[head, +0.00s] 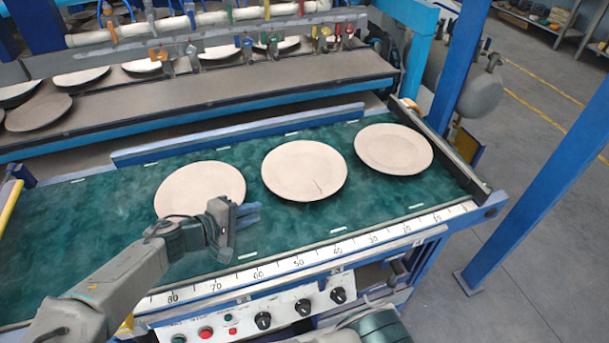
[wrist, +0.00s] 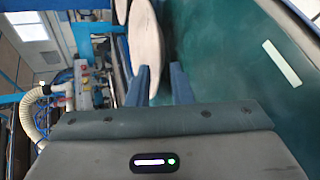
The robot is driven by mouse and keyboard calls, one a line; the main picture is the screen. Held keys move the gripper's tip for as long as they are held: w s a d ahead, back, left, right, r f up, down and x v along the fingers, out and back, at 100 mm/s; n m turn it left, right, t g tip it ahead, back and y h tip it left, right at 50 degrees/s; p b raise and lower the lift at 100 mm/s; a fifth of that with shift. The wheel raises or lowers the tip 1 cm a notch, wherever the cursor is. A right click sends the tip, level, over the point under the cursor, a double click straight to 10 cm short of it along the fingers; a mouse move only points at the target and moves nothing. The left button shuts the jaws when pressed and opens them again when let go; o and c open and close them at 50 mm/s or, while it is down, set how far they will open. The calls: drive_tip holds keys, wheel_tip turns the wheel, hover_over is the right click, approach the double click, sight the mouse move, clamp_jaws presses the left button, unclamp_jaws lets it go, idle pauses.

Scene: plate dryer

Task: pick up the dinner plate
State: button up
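Three round beige plates lie flat on the green belt: a left plate (head: 200,186), a middle plate (head: 305,170) with a thin dark crack-like mark near its front, and a right plate (head: 393,149). My gripper (head: 256,214) is low over the belt, in front of the left plate's right edge, fingers pointing right towards the middle plate. In the wrist view my gripper (wrist: 160,85) has its two blue fingers apart, with nothing held. A plate (wrist: 146,40), seemingly the middle one, shows edge-on beyond and partly between the fingertips. Contact cannot be told.
The green belt (head: 100,215) has a ruler strip (head: 330,250) and a control panel (head: 265,318) along its front. Behind is a blue rail (head: 240,135) and a grey conveyor (head: 230,92) with more plates. A blue post (head: 540,165) stands at the right.

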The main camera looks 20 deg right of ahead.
sight(288, 198)
drive_tip(key=shift+w+a+r+t, duration=0.15)
drive_tip(key=shift+a+t, duration=0.05)
drive_tip(key=shift+t, duration=0.1)
drive_tip(key=shift+w+d, duration=0.15)
drive_tip(key=shift+d, duration=0.15)
drive_tip(key=x, duration=0.7)
drive_tip(key=shift+w+d, duration=0.1)
drive_tip(key=shift+f+p+x, duration=0.15)
drive_tip(key=shift+p+x, duration=0.2)
drive_tip(key=shift+x, duration=1.1)
drive_tip(key=shift+f+p+x, duration=0.1)
drive_tip(key=shift+p+x, duration=0.25)
drive_tip(key=shift+x, duration=1.1)
clamp_jaws()
